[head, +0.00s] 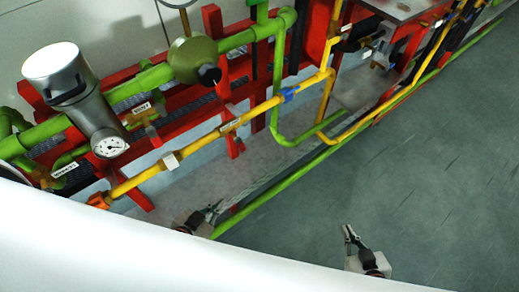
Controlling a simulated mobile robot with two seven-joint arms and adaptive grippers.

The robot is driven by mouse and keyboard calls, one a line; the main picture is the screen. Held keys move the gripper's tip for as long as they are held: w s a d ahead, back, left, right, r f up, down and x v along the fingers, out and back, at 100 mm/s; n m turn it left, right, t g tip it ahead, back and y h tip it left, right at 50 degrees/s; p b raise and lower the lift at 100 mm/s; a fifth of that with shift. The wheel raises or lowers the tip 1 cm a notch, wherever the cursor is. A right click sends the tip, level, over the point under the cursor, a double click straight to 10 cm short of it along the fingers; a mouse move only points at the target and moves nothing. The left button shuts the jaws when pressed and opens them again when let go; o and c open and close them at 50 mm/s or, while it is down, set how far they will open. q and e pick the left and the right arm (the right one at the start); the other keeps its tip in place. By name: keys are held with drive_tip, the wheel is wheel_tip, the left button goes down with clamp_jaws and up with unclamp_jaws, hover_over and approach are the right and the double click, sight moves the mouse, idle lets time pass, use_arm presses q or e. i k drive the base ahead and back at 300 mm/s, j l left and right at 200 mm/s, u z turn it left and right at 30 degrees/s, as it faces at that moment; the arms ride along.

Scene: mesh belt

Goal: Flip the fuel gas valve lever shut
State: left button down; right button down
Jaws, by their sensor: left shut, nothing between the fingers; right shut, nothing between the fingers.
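A yellow pipe (200,142) runs diagonally up from the left to the centre. A small blue piece (288,94) sits on it near the bend, and an orange part (98,200) is at its lower left end. I cannot tell for certain which is the fuel gas valve lever, or how it is turned. My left gripper (215,209) is shut and empty, below the yellow pipe, near the lower green pipe and apart from the blue piece. My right gripper (348,232) is shut and empty over the grey floor, far from the yellow pipe.
Thick green pipes (150,78) and a red frame (213,40) stand behind the yellow pipe. A metal cylinder (60,75) with a pressure gauge (109,147) is at left. A low green pipe (300,165) borders the rack. The grey floor (430,160) at right is clear.

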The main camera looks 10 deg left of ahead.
sight(242, 147)
drive_tip(key=l+u, duration=0.15)
drive_tip(key=l, duration=0.45)
drive_tip(key=l+u, duration=0.15)
drive_tip(key=l, duration=0.45)
drive_tip(key=k+l+u, duration=0.15)
drive_tip(key=l, duration=0.45)
drive_tip(key=l+u, duration=0.15)
drive_tip(key=l, duration=0.45)
